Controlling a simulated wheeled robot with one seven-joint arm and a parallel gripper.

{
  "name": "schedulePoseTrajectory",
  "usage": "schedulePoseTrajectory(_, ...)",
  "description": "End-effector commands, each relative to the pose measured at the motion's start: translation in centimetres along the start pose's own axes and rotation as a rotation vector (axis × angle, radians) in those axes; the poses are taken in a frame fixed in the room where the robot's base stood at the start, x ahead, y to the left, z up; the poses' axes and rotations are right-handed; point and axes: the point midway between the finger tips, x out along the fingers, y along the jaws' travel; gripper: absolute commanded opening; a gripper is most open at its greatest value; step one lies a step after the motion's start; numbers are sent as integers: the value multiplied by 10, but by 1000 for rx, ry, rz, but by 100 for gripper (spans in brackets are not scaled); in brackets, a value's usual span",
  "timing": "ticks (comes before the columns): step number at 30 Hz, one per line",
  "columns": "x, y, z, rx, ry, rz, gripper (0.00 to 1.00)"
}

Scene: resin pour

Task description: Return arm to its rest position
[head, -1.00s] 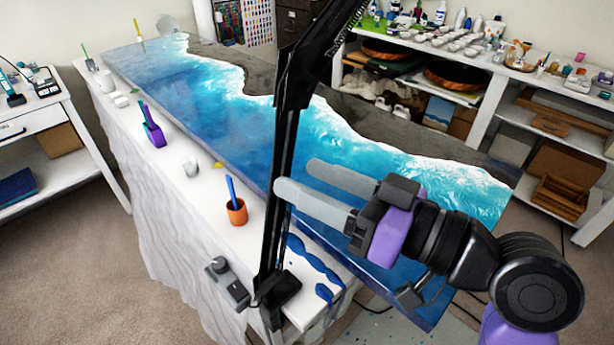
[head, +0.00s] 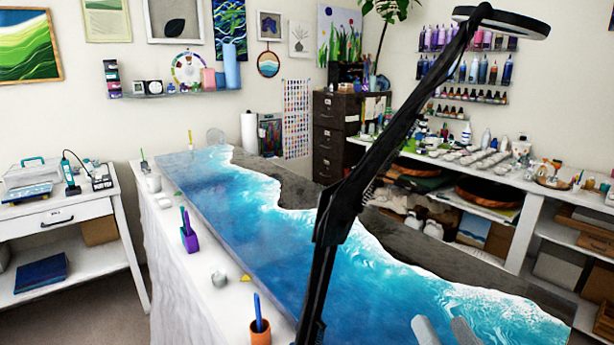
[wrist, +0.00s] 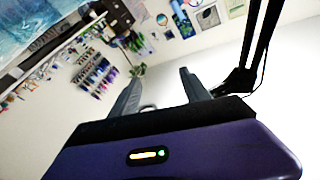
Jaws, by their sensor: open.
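My gripper shows in the head view only as two grey fingertips (head: 446,330) at the bottom edge, in front of the near part of the ocean resin panel (head: 300,250). The rest of my arm is below the frame. In the wrist view my gripper (wrist: 160,88) has its two dark fingers spread apart with nothing between them. Its purple body fills the bottom of that view. Beyond the fingers are the wall and shelves, seen tilted.
A black lamp arm (head: 345,195) rises from the table between me and the panel. An orange cup (head: 260,332), a purple holder (head: 189,238) and a grey cup (head: 219,279) stand along the table's left side. Shelving (head: 530,215) lines the right wall.

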Motion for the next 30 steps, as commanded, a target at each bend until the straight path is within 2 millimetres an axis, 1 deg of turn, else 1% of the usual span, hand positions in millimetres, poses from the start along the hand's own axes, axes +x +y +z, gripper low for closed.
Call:
schedulePoseTrajectory(1,-18,10,12,-16,-5,43,55)
schedulePoseTrajectory(3,-39,20,22,-47,0,91,55)
schedulePoseTrajectory(5,-59,26,30,-76,-1,127,55)
schedulePoseTrajectory(6,-72,30,36,-97,-5,147,55)
schedulePoseTrajectory(10,-116,35,51,-164,-27,196,55)
schedulePoseTrajectory(17,-194,31,74,-280,-113,231,55)
schedulePoseTrajectory(18,-208,28,78,-297,-136,232,55)
schedulePoseTrajectory(24,-274,18,101,-354,-288,233,55)
schedulePoseTrajectory(27,-300,16,112,-355,-367,238,55)
schedulePoseTrajectory(30,-318,14,118,-348,-418,244,55)
